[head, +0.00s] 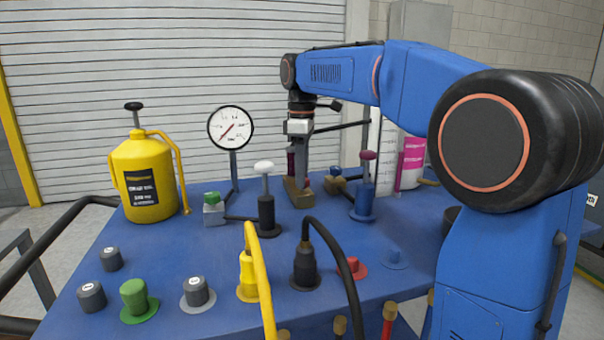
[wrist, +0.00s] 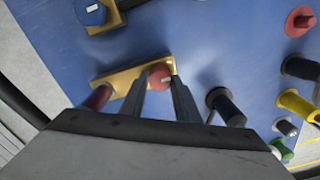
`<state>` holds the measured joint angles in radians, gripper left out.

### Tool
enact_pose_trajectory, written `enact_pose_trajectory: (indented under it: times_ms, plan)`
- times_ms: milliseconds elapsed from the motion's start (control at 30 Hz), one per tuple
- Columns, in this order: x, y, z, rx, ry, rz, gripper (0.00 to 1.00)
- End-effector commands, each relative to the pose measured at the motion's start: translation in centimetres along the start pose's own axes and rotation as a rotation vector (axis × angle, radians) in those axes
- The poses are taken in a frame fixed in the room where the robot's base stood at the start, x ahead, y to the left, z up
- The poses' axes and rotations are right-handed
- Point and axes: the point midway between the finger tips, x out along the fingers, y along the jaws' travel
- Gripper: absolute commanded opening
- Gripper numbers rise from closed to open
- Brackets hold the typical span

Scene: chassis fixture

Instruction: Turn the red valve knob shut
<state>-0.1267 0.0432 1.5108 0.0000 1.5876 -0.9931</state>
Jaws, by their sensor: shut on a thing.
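The red valve knob (wrist: 161,77) sits on a brass valve body (wrist: 125,78) in the wrist view, with a small pale mark on its top. My gripper (wrist: 161,90) is shut on the knob, one finger on each side of it. In the head view my gripper (head: 300,165) points straight down over the brass body (head: 298,197); the knob is mostly hidden there by the fingers. A dark red handle (wrist: 98,98) stands at the other end of the brass body, close beside the fingers.
A blue-knobbed brass valve (head: 336,172) stands just right of my gripper. A white-topped black plunger (head: 265,205) and a red-topped blue plunger (head: 364,195) are near. A gauge (head: 231,128) and yellow canister (head: 146,178) stand left. Yellow and black cables arch in front.

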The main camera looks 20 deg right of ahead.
Motion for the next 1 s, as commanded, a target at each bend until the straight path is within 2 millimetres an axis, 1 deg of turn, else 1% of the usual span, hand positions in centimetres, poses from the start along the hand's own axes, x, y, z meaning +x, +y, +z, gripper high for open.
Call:
enact_pose_trajectory:
  times_ms: [167,367,567,1000]
  plan:
    - [-0.01,0.01,0.00,0.030,0.000,0.000,0.07]
    - [-0.02,0.03,0.00,0.130,0.000,0.000,0.07]
    - [-0.02,0.05,0.00,0.296,0.000,0.000,0.07]
    - [-0.03,0.11,0.03,0.714,0.000,0.001,0.07]
